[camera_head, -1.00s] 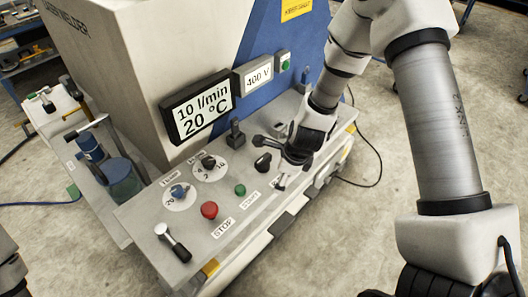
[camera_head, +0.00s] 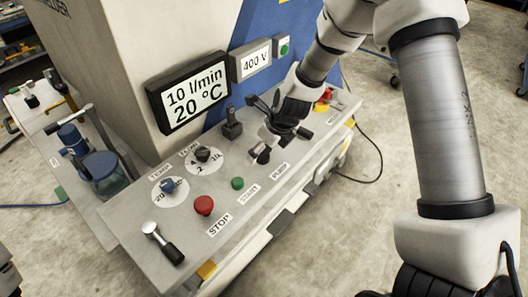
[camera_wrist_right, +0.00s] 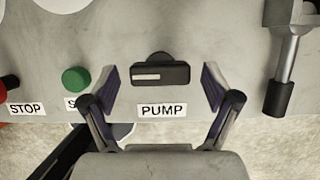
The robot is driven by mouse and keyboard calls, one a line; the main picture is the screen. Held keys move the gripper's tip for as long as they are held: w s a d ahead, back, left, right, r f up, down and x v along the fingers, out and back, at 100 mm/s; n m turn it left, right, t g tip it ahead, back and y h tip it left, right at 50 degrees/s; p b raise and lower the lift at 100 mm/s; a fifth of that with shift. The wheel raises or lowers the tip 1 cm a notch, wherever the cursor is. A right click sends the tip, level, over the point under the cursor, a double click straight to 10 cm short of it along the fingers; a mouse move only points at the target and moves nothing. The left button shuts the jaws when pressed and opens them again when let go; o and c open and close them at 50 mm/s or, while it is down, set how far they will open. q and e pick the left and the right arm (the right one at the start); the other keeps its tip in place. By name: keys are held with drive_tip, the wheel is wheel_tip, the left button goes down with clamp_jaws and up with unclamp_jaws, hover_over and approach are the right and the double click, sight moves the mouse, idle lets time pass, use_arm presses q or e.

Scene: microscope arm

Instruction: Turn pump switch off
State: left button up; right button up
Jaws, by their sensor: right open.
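The pump switch is a black rotary knob (camera_wrist_right: 160,73) above the PUMP label (camera_wrist_right: 162,110) in the right wrist view. Its bar handle lies horizontal with a pale stripe on its left part. In the head view the pump switch (camera_head: 262,154) shows on the sloped grey panel, partly covered by my gripper. My right gripper (camera_wrist_right: 160,92) is open, its fingers to the left and right of the switch with a gap on each side. In the head view the right gripper (camera_head: 278,122) is over the panel. Only a sliver of my left arm shows at the left edge.
A green START button (camera_head: 237,183) and a red STOP button (camera_head: 204,205) sit left of the pump switch. A black lever (camera_head: 232,124) stands behind. A silver handle with a black grip (camera_wrist_right: 280,80) lies to the right in the wrist view.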

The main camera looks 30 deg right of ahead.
drive_tip(key=c, duration=1.2)
drive_tip(key=shift+o, duration=0.3)
drive_tip(key=shift+n, duration=0.4)
drive_tip(key=shift+n+g+y+b, duration=0.3)
drive_tip(key=shift+n+g+y, duration=0.15)
drive_tip(key=shift+n, duration=0.55)
drive_tip(key=n+y+p, duration=0.1)
drive_tip(key=n, duration=0.2)
drive_tip(key=shift+w+d+r+n+g, duration=0.1)
drive_tip(key=shift+n+g, duration=0.2)
drive_tip(key=shift+g, duration=0.05)
drive_tip(key=n+g+p, duration=0.1)
drive_tip(key=n, duration=0.1)
drive_tip(key=n+g+y+p, duration=0.1)
drive_tip(key=n, duration=0.2)
drive_tip(key=shift+w+p, duration=0.1)
drive_tip(key=shift+p, duration=0.25)
drive_tip(key=n+g+p, duration=0.1)
drive_tip(key=n, duration=0.2)
drive_tip(key=shift+w+n+g+p, duration=0.1)
drive_tip(key=shift+n+g+p, duration=0.35)
drive_tip(key=shift+n, duration=1.25)
drive_tip(key=shift+g, duration=0.25)
